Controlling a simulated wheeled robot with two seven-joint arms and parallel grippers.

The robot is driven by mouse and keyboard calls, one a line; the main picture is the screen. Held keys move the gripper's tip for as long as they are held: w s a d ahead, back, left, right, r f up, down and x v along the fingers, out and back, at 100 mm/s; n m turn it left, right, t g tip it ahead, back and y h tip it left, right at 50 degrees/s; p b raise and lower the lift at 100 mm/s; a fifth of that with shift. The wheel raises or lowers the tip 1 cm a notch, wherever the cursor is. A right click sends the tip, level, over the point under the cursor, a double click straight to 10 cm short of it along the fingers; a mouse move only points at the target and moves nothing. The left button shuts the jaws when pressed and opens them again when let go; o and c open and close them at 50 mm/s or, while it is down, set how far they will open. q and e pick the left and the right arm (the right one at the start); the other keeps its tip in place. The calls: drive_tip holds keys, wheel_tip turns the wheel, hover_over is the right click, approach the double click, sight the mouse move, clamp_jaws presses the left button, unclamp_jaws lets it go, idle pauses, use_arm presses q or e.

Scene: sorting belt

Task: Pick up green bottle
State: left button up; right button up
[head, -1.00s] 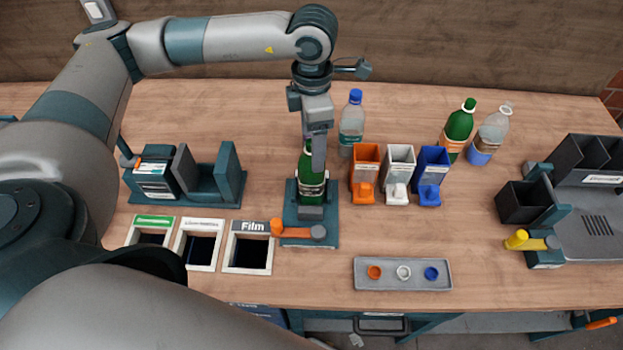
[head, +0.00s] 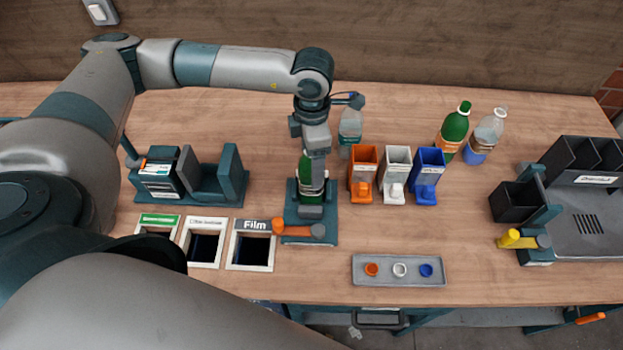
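One green bottle (head: 305,172) stands upright in a teal fixture (head: 330,196) with an orange handle, left of the coloured bins. My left gripper (head: 314,165) is pointing down at this bottle's upper part and hides its neck and cap. One finger shows in front of the bottle; the other is hidden, so I cannot tell its grip. A second green bottle (head: 454,130) with a green cap and orange label stands at the back right of the table. My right gripper is out of view.
A clear bottle (head: 349,128) stands behind the gripper, and another (head: 487,135) beside the second green bottle. Orange (head: 362,165), white (head: 396,167) and blue (head: 429,168) bins stand close right of the fixture. A grey tray (head: 398,280) holds three rings. Labelled openings (head: 250,266) lie front left.

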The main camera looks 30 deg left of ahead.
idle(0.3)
use_arm(q)
drive_tip(key=c, duration=1.5)
drive_tip(key=shift+r, duration=0.1)
drive_tip(key=shift+r, duration=0.5)
drive_tip(key=r, duration=0.1)
drive_tip(key=r+p, duration=0.1)
drive_tip(key=r, duration=0.1)
drive_tip(key=shift+w+d+r, duration=0.1)
drive_tip(key=shift+d+r, duration=0.1)
drive_tip(key=shift+d, duration=0.2)
drive_tip(key=shift+w+d+r, duration=0.4)
drive_tip(key=shift+d+r, duration=0.65)
drive_tip(key=shift+d, duration=0.75)
drive_tip(key=shift+w+d+r, duration=0.4)
drive_tip(key=shift+d+r, duration=0.7)
drive_tip(key=shift+d, duration=0.65)
drive_tip(key=shift+w+d+r, duration=0.4)
drive_tip(key=shift+d+r, duration=0.65)
drive_tip(key=shift+d, duration=0.85)
